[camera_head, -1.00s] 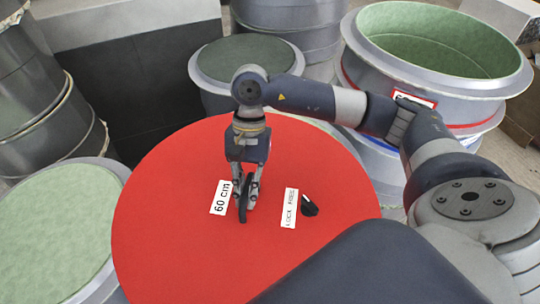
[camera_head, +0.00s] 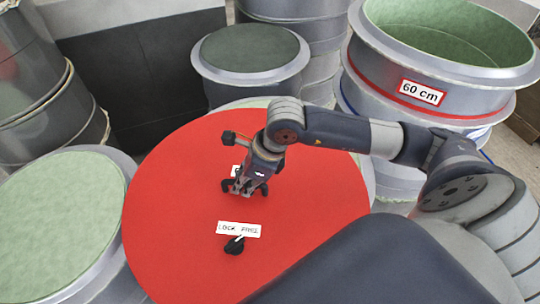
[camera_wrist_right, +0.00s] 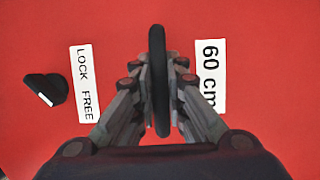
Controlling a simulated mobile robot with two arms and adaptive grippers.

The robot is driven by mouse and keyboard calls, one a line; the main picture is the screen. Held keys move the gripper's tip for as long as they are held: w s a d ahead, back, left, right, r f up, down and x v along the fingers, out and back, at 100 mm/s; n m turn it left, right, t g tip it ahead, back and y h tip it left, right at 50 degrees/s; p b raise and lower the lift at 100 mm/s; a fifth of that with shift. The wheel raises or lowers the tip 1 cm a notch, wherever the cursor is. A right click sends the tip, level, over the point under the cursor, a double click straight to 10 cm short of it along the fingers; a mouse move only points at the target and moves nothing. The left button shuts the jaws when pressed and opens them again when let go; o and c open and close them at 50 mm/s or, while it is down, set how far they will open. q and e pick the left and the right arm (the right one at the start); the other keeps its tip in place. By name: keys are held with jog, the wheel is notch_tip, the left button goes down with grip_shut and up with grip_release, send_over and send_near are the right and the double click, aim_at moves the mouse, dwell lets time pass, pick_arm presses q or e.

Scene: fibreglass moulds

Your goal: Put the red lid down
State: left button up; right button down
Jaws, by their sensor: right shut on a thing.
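The red lid (camera_head: 180,220) is a large flat round disc in the middle of the head view. It also fills the right wrist view (camera_wrist_right: 260,120). My right gripper (camera_head: 243,188) is shut on the lid's upright black handle (camera_wrist_right: 159,85), which stands between its fingers. A white "LOCK FREE" label (camera_head: 239,229) and a black knob (camera_head: 234,246) are on the lid below the gripper. A "60 cm" label (camera_wrist_right: 210,75) is beside the handle, mostly hidden in the head view. A pale rim (camera_head: 369,180) shows behind the lid; I cannot tell whether they touch. My left gripper is out of view.
A large open mould with a green inside (camera_head: 450,30) and a red-edged "60 cm" sign (camera_head: 423,92) stands at the right. A mould with a dark green top (camera_head: 250,47) is behind the lid. A pale green-topped mould (camera_head: 50,230) stands close on the left.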

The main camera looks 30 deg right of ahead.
jog(key=m, duration=0.1)
jog(key=m+h, duration=0.1)
jog(key=m, duration=0.1)
jog(key=w+m+t, duration=0.1)
jog(key=shift+f+m+h+b, duration=0.3)
jog(key=shift+f+m+b, duration=0.05)
jog(key=shift+m, duration=0.05)
jog(key=m, duration=0.1)
jog(key=w+m+h, duration=0.1)
jog(key=m, duration=0.1)
jog(key=shift+d+t, duration=0.2)
jog(key=shift+t, duration=0.1)
jog(key=w+d, duration=0.2)
jog(key=d, duration=0.2)
jog(key=w+d+f, duration=0.1)
jog(key=w+d, duration=0.2)
jog(key=d, duration=0.2)
jog(key=w+d, duration=0.3)
jog(key=d, duration=0.1)
jog(key=shift+d+f+b, duration=0.25)
jog(key=shift+d+b, duration=0.1)
jog(key=shift+f, duration=0.1)
notch_tip(320, 180, down, 3)
jog(key=shift+r+b, duration=0.1)
jog(key=shift+b, duration=0.7)
jog(key=shift+f, duration=0.3)
jog(key=c, duration=1.6)
grip_release()
jog(key=shift+s+f, duration=0.1)
jog(key=shift+c, duration=0.2)
